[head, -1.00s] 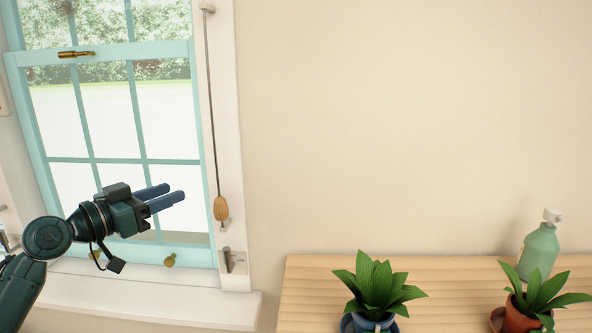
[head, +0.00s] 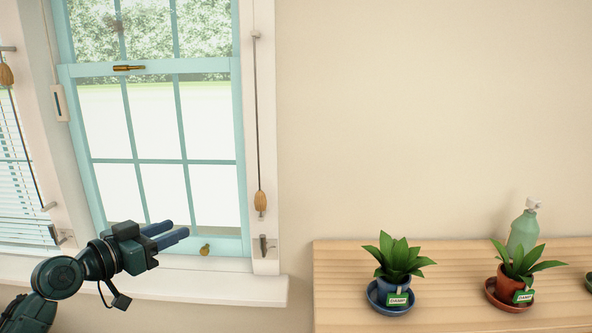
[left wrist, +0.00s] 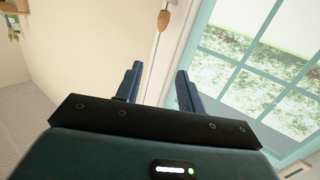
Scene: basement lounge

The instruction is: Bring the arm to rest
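My left gripper (head: 172,234) is at the lower left of the head view, in front of the lower part of the teal-framed window (head: 165,160). Its two blue fingers point right and stand apart with nothing between them. In the left wrist view the fingers (left wrist: 157,88) also show a clear gap, with the wall and white window trim behind. The arm is bent and enters from the lower left. My right gripper is in neither view.
A cord with a wooden pull (head: 260,201) hangs right of the window. A wooden surface (head: 340,270) holds a plant in a blue pot (head: 393,286), a plant in a terracotta pot (head: 507,284) and a green bottle (head: 523,230). The wall between is bare.

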